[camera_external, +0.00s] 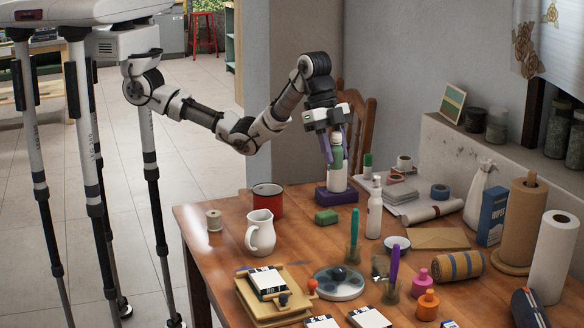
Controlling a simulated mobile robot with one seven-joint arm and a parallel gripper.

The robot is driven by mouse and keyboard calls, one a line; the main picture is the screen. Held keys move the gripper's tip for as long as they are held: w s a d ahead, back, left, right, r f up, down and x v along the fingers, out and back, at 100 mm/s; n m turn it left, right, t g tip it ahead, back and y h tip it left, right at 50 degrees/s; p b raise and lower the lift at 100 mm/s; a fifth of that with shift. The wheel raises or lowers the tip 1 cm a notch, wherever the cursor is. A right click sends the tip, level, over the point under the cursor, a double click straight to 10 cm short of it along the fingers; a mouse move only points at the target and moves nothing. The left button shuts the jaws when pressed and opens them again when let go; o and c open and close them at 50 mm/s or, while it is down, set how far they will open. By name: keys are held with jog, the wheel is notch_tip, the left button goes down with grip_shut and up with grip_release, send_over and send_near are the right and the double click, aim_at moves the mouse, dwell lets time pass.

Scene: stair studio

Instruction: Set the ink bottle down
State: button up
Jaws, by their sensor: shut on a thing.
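The ink bottle looks to be the white bottle with a green top (338,176) at the table's far edge. It is upright, directly over a dark purple block (336,196); its base looks to be at the block's top, but I cannot tell if it rests there. My gripper (335,148) points down from above, its purple fingers shut on the bottle's green upper part. One finger hides part of the bottle's left side.
A red mug (268,199), a white pitcher (260,232) and a green block (326,217) stand nearby. A white slim bottle (375,212) and folded grey cloths (401,194) are to the right. The wooden table (300,240) has bare room between the pitcher and the green block.

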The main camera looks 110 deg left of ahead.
jog(key=f, duration=1)
jog(key=d+f, duration=0.1)
jog(key=f, duration=0.3)
jog(key=shift+s+f+p, duration=0.35)
jog(key=shift+s+f, duration=0.05)
jog(key=shift+f+p, duration=0.45)
jog(key=shift+f, duration=2.15)
jog(key=shift+f, duration=0.15)
jog(key=o, duration=0.9)
jog(key=shift+o, duration=0.3)
